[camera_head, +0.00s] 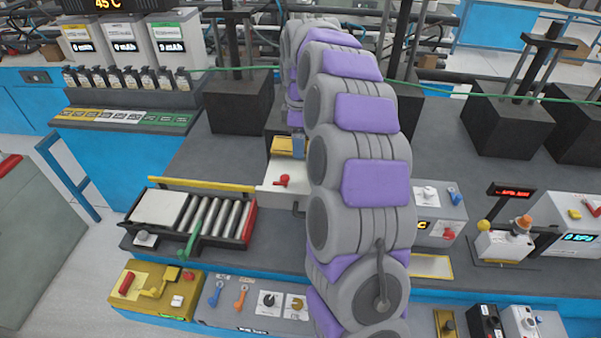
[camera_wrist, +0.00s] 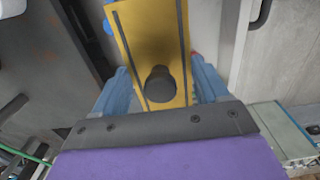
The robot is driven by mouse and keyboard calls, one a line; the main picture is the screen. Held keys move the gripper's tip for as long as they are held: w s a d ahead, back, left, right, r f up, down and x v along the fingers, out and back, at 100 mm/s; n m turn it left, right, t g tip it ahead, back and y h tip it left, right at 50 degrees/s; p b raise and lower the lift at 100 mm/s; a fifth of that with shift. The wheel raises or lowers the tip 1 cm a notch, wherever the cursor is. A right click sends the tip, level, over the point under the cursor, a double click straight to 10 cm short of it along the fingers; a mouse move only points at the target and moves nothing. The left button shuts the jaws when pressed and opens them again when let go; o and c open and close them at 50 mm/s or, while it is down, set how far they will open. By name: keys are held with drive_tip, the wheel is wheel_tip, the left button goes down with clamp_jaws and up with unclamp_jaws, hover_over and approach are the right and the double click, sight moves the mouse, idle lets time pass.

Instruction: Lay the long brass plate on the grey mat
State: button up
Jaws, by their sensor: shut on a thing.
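The long brass plate (camera_wrist: 150,35) is yellow with dark lines along its length and a black round knob (camera_wrist: 160,85). My gripper (camera_wrist: 163,78) has its blue fingers at the two sides of the plate and is shut on it. In the head view the brass plate (camera_head: 283,146) shows as a small yellow patch beside a blue finger of my gripper (camera_head: 296,147), above a white box. My arm hides much of that area. A light grey flat square (camera_head: 158,207) lies at the left end of the roller tray; I cannot tell whether it is the grey mat.
Black blocks (camera_head: 240,106) with posts stand behind. Control panels (camera_head: 255,302) line the front edge. Bare dark bench lies left of my arm.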

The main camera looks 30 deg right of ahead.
drive_tip(key=shift+d+f, duration=0.25)
drive_tip(key=shift+f, duration=0.1)
hover_over(302, 174)
wheel_tip(302, 174, down, 5)
drive_tip(key=shift+d+f+b, duration=0.1)
drive_tip(key=shift+b, duration=0.25)
drive_tip(key=shift+a+f, duration=0.2)
drive_tip(key=shift+f, duration=0.3)
wheel_tip(302, 174, down, 2)
drive_tip(key=shift+s+a+f, duration=0.1)
drive_tip(key=shift+f, duration=0.35)
drive_tip(key=shift+d, duration=0.2)
drive_tip(key=shift+d+f, duration=0.1)
drive_tip(key=o, duration=1.4)
drive_tip(key=shift+a, duration=0.2)
drive_tip(key=shift+f, duration=0.1)
